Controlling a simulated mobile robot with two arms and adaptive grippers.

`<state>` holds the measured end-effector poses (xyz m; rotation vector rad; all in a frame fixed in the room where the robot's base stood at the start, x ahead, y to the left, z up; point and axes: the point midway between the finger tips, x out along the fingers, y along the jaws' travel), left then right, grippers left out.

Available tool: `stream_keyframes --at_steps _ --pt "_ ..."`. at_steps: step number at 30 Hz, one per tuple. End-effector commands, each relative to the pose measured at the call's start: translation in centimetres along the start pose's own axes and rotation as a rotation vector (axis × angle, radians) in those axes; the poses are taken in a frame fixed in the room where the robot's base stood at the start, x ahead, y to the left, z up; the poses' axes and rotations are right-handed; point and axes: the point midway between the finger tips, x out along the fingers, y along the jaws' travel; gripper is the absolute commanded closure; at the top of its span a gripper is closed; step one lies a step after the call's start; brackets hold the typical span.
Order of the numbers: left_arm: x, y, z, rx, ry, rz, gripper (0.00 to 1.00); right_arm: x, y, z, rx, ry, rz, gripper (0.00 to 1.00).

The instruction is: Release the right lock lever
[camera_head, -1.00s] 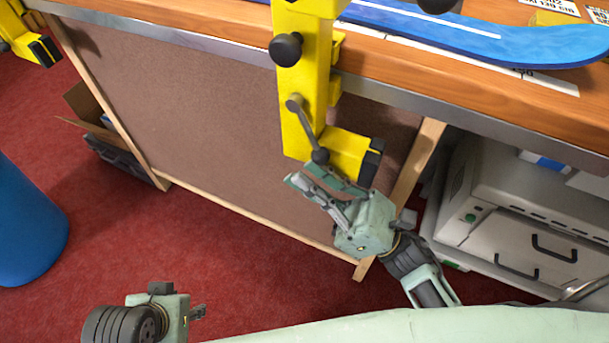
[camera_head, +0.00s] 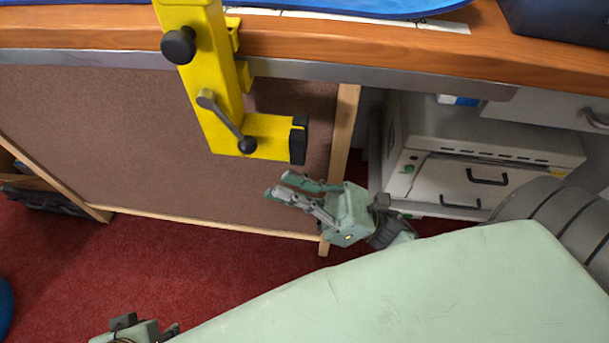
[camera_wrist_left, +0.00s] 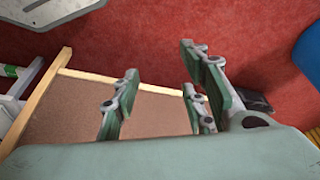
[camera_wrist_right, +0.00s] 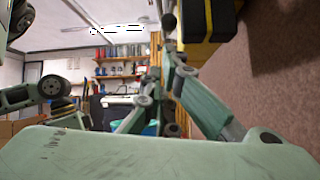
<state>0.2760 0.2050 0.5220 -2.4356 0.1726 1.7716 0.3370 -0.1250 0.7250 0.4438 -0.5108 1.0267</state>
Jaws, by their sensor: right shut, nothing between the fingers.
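The lock lever (camera_head: 226,120) is a grey bar with a dark ball knob at its lower end. It sits on the front of a yellow clamp (camera_head: 212,70) at the bench edge and slants down to the right. My right gripper (camera_head: 280,188) is shut and empty, below and right of the knob, apart from the lever. Part of the yellow clamp (camera_wrist_right: 200,52) shows at the top of the right wrist view. My left gripper (camera_wrist_left: 165,80) is open, its fingers spread with nothing between them. In the head view only a piece of it shows at the bottom edge.
The wooden bench top (camera_head: 350,38) has a metal edge strip. A brown panel (camera_head: 100,140) with a wood frame stands below. A grey drawer unit (camera_head: 470,160) is right of the panel. The clamp's black-tipped lower arm juts out above my right gripper. Red carpet (camera_head: 200,265) lies open in front.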

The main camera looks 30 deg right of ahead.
Motion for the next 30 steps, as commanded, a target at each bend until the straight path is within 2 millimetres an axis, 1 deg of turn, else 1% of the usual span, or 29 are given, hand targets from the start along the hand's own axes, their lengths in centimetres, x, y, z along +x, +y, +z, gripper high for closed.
stream_keyframes --at_steps 1,3,7,11,18,20,26,29,30 --pt "0.0 0.0 0.0 0.0 0.0 0.0 0.6 -1.0 -0.1 -0.1 0.001 0.003 -0.003 1.0" --pt "0.0 0.0 0.0 0.0 0.0 0.0 0.6 -2.1 0.0 0.0 0.0 0.002 -0.002 1.0" --pt "0.0 0.0 0.0 0.0 0.0 0.0 0.6 -3.4 0.0 0.0 0.001 0.0 -0.002 1.0" --pt "0.0 0.0 0.0 0.0 0.0 0.0 0.6 -3.9 0.0 0.0 -0.001 -0.001 0.0 1.0" --pt "0.0 0.0 0.0 0.0 0.0 0.0 0.6 -4.0 0.0 0.0 -0.001 -0.001 0.0 1.0" --pt "0.0 0.0 0.0 0.0 0.0 0.0 0.64 -4.0 0.0 0.0 -0.001 -0.001 0.0 1.0" --pt "0.1 0.0 -0.1 -0.001 0.003 -0.001 0.82 -3.9 0.0 0.0 0.002 -0.001 0.0 1.0" --pt "0.6 -0.1 -0.9 -0.014 0.033 -0.003 0.91 -3.7 -0.1 0.0 0.023 -0.009 -0.003 1.0" --pt "1.1 -0.2 -1.6 -0.025 0.058 -0.005 0.94 -3.5 -0.2 0.0 0.041 -0.015 -0.006 1.0"
